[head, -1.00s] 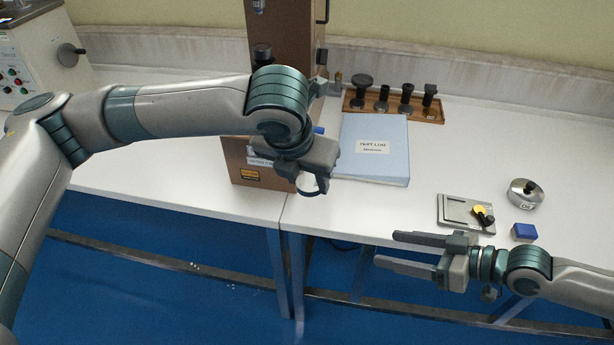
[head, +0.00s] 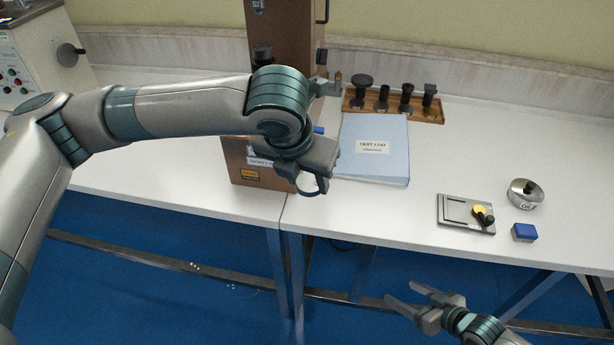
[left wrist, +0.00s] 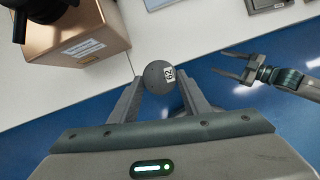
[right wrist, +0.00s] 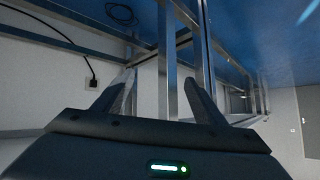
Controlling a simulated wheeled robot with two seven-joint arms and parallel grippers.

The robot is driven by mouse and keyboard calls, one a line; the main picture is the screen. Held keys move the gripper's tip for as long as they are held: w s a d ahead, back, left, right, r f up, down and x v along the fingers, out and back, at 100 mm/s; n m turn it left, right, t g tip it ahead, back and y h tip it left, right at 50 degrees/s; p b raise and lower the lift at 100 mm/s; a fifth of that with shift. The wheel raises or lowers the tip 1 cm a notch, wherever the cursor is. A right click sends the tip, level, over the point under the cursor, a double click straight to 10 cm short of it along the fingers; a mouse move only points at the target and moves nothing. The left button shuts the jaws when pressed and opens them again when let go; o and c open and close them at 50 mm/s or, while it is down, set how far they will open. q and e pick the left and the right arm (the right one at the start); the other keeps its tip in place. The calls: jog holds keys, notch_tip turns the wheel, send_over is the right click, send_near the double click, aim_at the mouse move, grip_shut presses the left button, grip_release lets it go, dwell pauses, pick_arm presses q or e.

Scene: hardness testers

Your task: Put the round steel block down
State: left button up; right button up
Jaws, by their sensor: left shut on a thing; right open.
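The round steel block (left wrist: 158,76) is a grey disc with a white label marked 62. It sits between the fingers of my left gripper (left wrist: 160,92) in the left wrist view. In the head view my left gripper (head: 316,180) is at the bench's front edge, by the brown machine; little of the block can be made out there. My right gripper (head: 402,293) is open and empty, low in front of the bench. In the right wrist view its fingers (right wrist: 158,78) are apart, with the bench frame beyond.
A blue binder (head: 374,165) and a wooden rack (head: 430,116) of dark parts are at the back. Bench between binder and plate is clear.

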jog(key=s+a+f+m+h, duration=0.1)
jog(key=s+a+f, duration=0.15)
jog(key=f, duration=0.55)
jog(key=s+a+f+m+h, duration=0.1)
jog(key=s+f+h, duration=0.15)
jog(key=f, duration=0.45)
jog(key=s+a+f+g, duration=0.1)
jog(key=s+a+f, duration=0.7)
jog(key=s+f, duration=0.2)
jog(key=s, duration=0.2)
jog(key=shift+s+f+g, duration=0.25)
jog(key=shift+s+g, duration=0.15)
